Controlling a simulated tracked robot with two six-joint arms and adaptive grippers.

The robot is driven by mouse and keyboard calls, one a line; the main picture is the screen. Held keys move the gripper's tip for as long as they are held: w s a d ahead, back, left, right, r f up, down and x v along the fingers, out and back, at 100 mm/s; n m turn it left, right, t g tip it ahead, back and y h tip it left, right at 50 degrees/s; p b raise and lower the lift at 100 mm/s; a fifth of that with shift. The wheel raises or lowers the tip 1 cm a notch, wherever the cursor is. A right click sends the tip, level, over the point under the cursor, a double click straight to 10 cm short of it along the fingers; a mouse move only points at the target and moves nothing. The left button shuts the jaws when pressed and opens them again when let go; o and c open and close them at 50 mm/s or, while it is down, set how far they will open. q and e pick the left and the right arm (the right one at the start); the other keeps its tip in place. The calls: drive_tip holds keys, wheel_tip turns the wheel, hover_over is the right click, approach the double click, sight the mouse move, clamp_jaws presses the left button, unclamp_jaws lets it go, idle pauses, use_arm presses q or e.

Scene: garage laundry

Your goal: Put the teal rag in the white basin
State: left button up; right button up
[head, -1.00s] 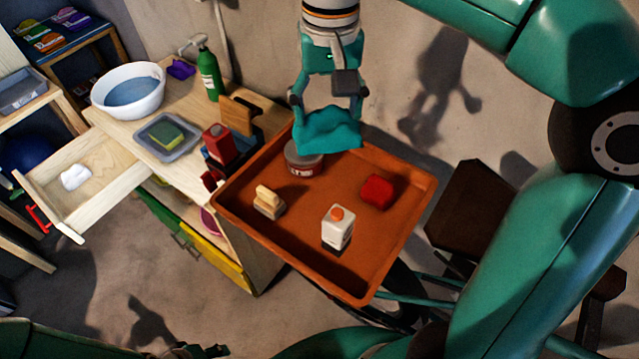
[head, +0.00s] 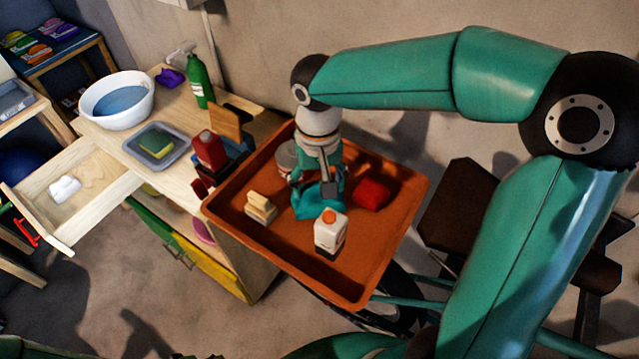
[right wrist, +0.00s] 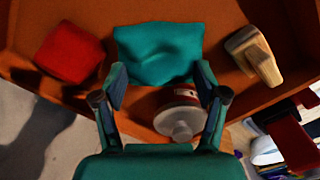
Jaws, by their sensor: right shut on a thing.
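The teal rag (head: 306,207) is between the fingers of my right gripper (head: 318,187), low in the orange tray. I cannot tell whether the rag touches the tray floor. In the right wrist view the rag (right wrist: 158,50) spreads out at the fingertips of the right gripper (right wrist: 161,78), which is shut on it. The white basin (head: 117,98), with blue water in it, stands on the wooden counter at the far left, well apart from the rag. My left gripper does not show.

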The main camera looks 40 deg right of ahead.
drive_tip(key=shift+f, duration=0.5)
drive_tip(key=shift+f, duration=0.1)
drive_tip(key=o, duration=1.1)
drive_tip(key=shift+o, duration=0.2)
